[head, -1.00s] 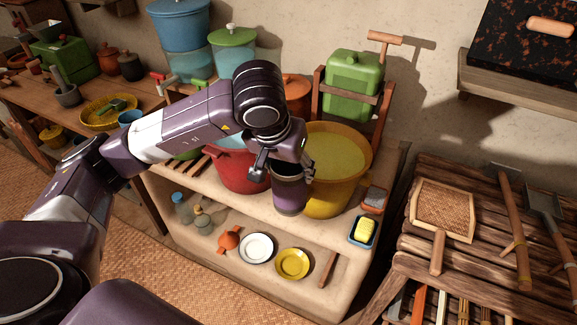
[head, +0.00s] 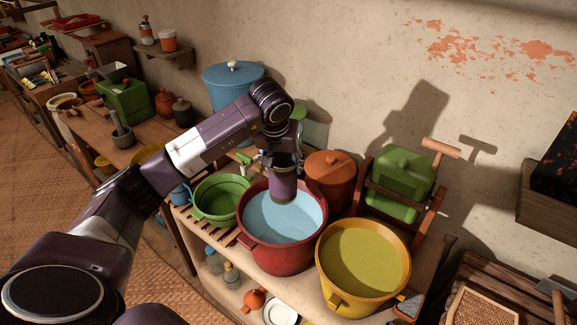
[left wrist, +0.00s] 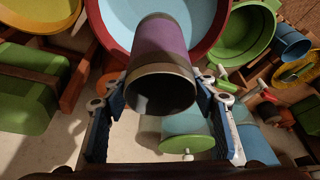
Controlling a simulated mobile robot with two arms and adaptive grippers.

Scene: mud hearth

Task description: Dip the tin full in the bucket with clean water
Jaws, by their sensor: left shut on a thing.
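A purple tin (head: 284,187) with grey bands is held by my left gripper (head: 283,161), whose fingers are shut on its sides. In the left wrist view the tin (left wrist: 163,50) sits between the finger pads of the left gripper (left wrist: 163,88), its dark open end toward the camera. The tin overlaps the far part of the red bucket (head: 283,258), which holds clear blue water (head: 275,222). I cannot tell whether the tin touches the water. A yellow bucket (head: 335,285) beside it holds murky yellow-green liquid (head: 362,262). My right gripper is not in view.
A green basin (head: 220,198) stands left of the red bucket. A brown lidded pot (head: 328,178) and a green box in a wooden frame (head: 402,172) stand behind. A tall blue lidded container (head: 232,85) is at the back. Free room around the buckets is small.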

